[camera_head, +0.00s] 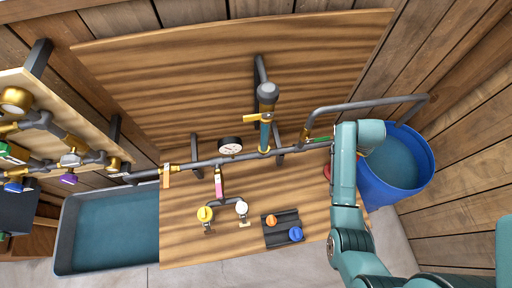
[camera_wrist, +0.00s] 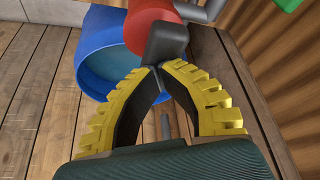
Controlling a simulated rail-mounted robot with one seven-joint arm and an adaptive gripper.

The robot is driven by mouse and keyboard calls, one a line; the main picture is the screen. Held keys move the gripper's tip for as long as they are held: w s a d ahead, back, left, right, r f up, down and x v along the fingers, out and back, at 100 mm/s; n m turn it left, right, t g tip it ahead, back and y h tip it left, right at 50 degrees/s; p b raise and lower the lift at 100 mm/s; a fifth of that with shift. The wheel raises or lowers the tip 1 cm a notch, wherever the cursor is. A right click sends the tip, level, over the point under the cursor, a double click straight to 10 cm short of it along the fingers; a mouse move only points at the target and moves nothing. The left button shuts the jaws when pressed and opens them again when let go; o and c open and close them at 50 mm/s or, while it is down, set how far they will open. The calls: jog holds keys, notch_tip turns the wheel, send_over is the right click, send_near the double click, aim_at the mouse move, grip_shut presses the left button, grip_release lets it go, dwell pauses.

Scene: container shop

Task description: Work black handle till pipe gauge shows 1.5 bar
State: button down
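The pipe gauge (camera_head: 230,145) has a pale round face in a dark rim and sits on the grey pipe in the head view; its reading is too small to tell. In the wrist view my gripper (camera_wrist: 156,68) has its yellow ridged fingers bowed around a gap, with their tips together. A black handle-like block (camera_wrist: 167,42) lies right at the fingertips, in front of a red round part (camera_wrist: 150,22). I cannot tell whether the tips touch the block. In the head view my arm hides the gripper, and only an edge of the red part (camera_head: 327,172) shows.
A blue barrel (camera_head: 421,187) stands right of the wooden bench (camera_head: 185,238). A grey water tub (camera_head: 66,240) is at left. Yellow valve handles (camera_head: 257,117), yellow (camera_head: 205,214) and white (camera_head: 241,207) knobs, and a dark tray (camera_head: 270,237) with orange and blue pieces are on the bench side.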

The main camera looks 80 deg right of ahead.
notch_tip(320, 180, up, 7)
jog(key=p, duration=0.7)
jog(key=shift+a+r, duration=0.15)
